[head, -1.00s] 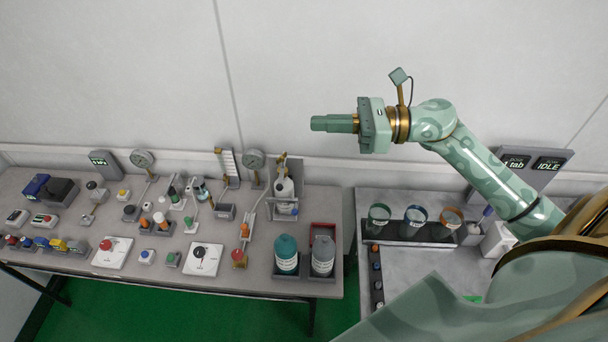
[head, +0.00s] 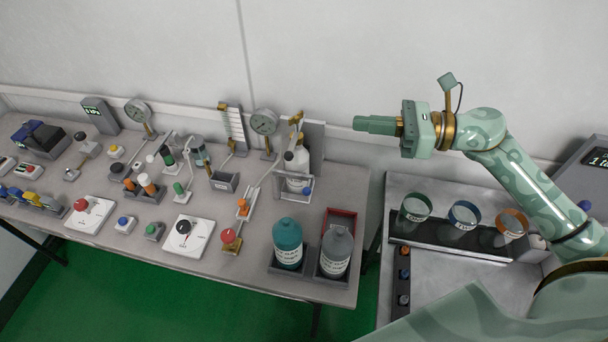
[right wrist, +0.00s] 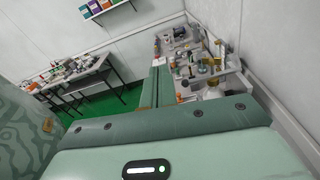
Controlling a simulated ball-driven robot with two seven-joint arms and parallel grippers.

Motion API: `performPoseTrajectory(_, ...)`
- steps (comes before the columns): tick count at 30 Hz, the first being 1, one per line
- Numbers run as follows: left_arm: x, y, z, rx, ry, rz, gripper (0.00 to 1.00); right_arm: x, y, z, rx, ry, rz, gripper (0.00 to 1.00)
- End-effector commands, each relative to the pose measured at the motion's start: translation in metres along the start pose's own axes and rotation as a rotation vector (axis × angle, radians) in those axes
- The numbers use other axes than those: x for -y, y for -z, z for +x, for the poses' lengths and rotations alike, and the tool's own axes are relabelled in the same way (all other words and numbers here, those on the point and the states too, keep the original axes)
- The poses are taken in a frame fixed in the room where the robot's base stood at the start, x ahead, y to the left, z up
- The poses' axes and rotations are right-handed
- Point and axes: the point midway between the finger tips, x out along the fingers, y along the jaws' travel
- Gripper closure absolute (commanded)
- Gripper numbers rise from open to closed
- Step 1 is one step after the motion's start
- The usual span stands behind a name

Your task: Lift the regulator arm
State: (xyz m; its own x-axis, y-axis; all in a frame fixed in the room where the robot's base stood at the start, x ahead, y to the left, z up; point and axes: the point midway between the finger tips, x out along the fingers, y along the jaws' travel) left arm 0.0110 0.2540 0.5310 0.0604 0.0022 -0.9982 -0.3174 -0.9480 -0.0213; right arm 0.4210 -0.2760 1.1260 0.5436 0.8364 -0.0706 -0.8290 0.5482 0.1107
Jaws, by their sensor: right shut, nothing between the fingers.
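No part is labelled as the regulator arm, and I cannot tell for sure which one it is. A slim grey lever with an orange grip (head: 243,207) slants up beside a dial gauge (head: 264,122) on the left table. A second dial gauge (head: 138,110) stands further left, near a lever with a dark knob (head: 80,137). My right gripper (head: 362,124) is shut and empty, pointing left, in front of the wall and right of the white bottle (head: 297,160). Its closed fingers (right wrist: 157,85) also show in the right wrist view. My left gripper is not in view.
A teal bottle (head: 288,243) and a grey bottle (head: 336,250) stand in holders at the table's front right corner. A gap separates this table from the right table (head: 440,287), which carries several glass cups. Switches and knobs crowd the left table.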

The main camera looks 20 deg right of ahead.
Motion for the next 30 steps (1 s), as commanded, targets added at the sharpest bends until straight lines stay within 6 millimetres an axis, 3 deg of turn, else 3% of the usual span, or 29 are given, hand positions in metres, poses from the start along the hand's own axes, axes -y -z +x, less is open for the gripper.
performPoseTrajectory(1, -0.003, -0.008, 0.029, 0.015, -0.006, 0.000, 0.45, 0.006, 0.036, 0.004, -0.009, 0.000, 0.015, 1.00)
performPoseTrajectory(6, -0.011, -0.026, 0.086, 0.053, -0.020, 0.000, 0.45, 0.021, 0.111, 0.013, -0.033, 0.000, 0.051, 1.00)
performPoseTrajectory(12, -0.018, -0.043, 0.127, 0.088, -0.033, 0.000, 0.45, 0.032, 0.169, 0.020, -0.054, 0.000, 0.083, 1.00)
performPoseTrajectory(16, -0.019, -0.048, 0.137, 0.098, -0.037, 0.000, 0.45, 0.035, 0.184, 0.022, -0.060, 0.000, 0.092, 1.00)
performPoseTrajectory(22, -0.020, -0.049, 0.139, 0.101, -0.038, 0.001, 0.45, 0.035, 0.186, 0.033, -0.060, -0.001, 0.091, 1.00)
performPoseTrajectory(30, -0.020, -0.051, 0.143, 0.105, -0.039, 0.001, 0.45, 0.035, 0.188, 0.085, -0.055, -0.001, 0.090, 1.00)
